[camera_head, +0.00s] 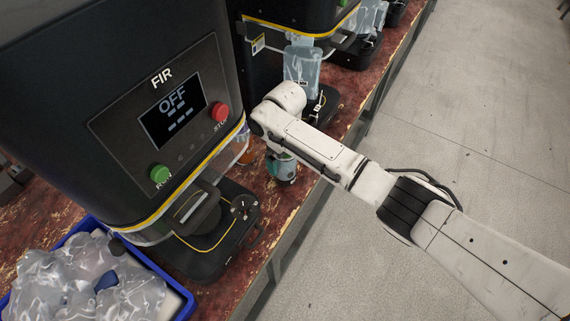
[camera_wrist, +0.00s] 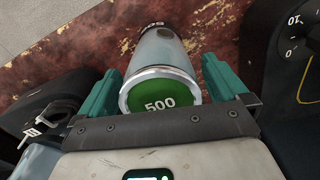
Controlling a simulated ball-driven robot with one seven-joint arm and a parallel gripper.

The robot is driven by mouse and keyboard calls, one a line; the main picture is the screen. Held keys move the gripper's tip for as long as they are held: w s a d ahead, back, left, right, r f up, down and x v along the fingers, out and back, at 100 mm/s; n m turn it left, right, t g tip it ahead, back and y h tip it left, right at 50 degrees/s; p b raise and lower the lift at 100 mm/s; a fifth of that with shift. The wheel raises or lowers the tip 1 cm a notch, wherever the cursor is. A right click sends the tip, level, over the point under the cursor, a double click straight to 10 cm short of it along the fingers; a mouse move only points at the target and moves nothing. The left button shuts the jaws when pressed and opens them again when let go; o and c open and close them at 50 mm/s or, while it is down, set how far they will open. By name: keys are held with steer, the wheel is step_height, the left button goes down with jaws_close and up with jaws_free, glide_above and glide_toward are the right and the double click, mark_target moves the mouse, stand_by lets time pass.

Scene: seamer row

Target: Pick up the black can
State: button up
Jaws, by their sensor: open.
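In the wrist view a can (camera_wrist: 160,92) lies between my gripper's two teal fingers, seen end-on. It has a silver rim, a green end marked 500, a pale grey body and a dark band at its far end. I see no can that is black all over. My gripper (camera_wrist: 160,72) is open, with one finger on each side of the can; I cannot tell whether either touches it. In the head view my gripper (camera_head: 284,168) is low over the bench between two machines, and my arm hides most of what is there.
A black machine (camera_head: 120,90) with an OFF screen stands left of my gripper, its black base (camera_head: 205,262) jutting out. Another machine (camera_head: 290,15) holding a clear container (camera_head: 303,68) stands behind. A blue crate (camera_head: 180,290) of clear plastic sits front left. The floor at right is clear.

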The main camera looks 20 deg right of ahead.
steer(key=shift+f, duration=0.3)
steer(key=shift+c, duration=0.4)
steer(key=shift+r, duration=0.1)
steer(key=c, duration=1.4)
